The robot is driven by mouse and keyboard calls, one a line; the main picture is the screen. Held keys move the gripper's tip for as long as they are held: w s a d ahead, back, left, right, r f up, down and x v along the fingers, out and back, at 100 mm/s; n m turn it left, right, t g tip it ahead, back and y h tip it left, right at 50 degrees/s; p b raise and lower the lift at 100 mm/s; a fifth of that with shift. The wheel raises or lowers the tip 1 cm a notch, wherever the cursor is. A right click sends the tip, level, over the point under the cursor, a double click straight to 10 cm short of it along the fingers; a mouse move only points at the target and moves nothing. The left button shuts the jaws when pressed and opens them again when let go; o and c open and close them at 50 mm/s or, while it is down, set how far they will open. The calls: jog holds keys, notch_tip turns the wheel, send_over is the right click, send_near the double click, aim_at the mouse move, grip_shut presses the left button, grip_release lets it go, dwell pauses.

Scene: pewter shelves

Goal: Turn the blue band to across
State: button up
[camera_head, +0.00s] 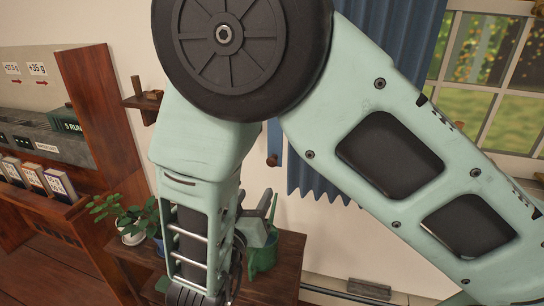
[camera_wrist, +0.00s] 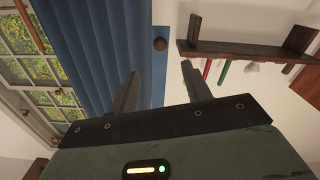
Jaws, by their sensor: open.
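My gripper (camera_wrist: 160,68) is open in the wrist view, with its two dark fingers apart and nothing held between them. A round brown wooden knob (camera_wrist: 160,44) shows beyond the gap. A blue curtain (camera_wrist: 95,45) hangs behind the left finger; it also hangs beside the window in the head view (camera_head: 385,35). A narrow blue strip (camera_head: 275,140) shows left of the curtain in the head view, partly hidden by my arm, with a brown knob (camera_head: 272,160) by it. I cannot tell whether this strip is the blue band. My fingertips are out of sight in the head view.
A wooden table (camera_head: 285,275) holds a green watering can (camera_head: 264,257) and potted plants (camera_head: 130,218). A wooden shelf unit (camera_head: 95,110) with boxes stands at left. A wall rack (camera_wrist: 245,48) with red and green items hangs right of my gripper. Window (camera_head: 510,60) at right.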

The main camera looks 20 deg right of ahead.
aim_at(275, 155)
jog(key=p+x, duration=0.2)
jog(key=x, duration=1.4)
jog(key=shift+w+d, duration=0.2)
jog(key=shift+w, duration=0.1)
